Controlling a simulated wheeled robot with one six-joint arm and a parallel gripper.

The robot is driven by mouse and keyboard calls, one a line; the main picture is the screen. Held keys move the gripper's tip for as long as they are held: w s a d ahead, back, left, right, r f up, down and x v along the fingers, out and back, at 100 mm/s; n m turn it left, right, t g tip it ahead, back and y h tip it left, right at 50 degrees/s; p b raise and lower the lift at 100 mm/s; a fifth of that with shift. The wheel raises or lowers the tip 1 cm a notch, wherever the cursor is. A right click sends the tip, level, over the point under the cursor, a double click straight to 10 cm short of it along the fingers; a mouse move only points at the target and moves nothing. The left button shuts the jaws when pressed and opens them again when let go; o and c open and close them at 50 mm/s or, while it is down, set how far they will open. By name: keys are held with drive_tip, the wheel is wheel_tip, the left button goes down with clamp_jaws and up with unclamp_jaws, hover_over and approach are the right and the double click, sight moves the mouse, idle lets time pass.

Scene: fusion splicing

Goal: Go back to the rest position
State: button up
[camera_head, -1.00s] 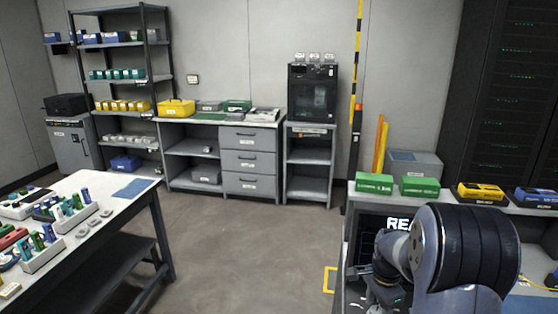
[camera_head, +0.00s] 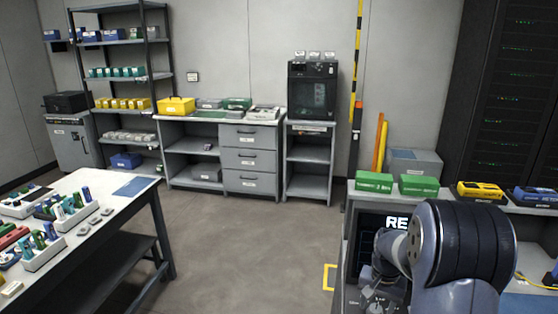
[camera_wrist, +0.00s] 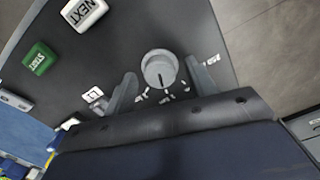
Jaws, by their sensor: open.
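In the wrist view my gripper (camera_wrist: 164,88) is open, its two fingers apart on either side of a round grey knob (camera_wrist: 159,68) with a dark pointer line. I cannot tell whether the fingers touch the knob. Nothing is seen held. A green START button (camera_wrist: 40,58) and a white NEXT button (camera_wrist: 84,12) lie on the same dark panel to the left.
Two green boxes (camera_head: 373,182), a yellow device (camera_head: 479,191) and a blue device (camera_head: 535,197) stand on the right bench's shelf. A white table (camera_head: 135,205) with tool holders is at left. The floor (camera_head: 240,240) between them is clear.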

drive_tip(key=n, duration=0.3)
drive_tip(key=shift+r, duration=2.45)
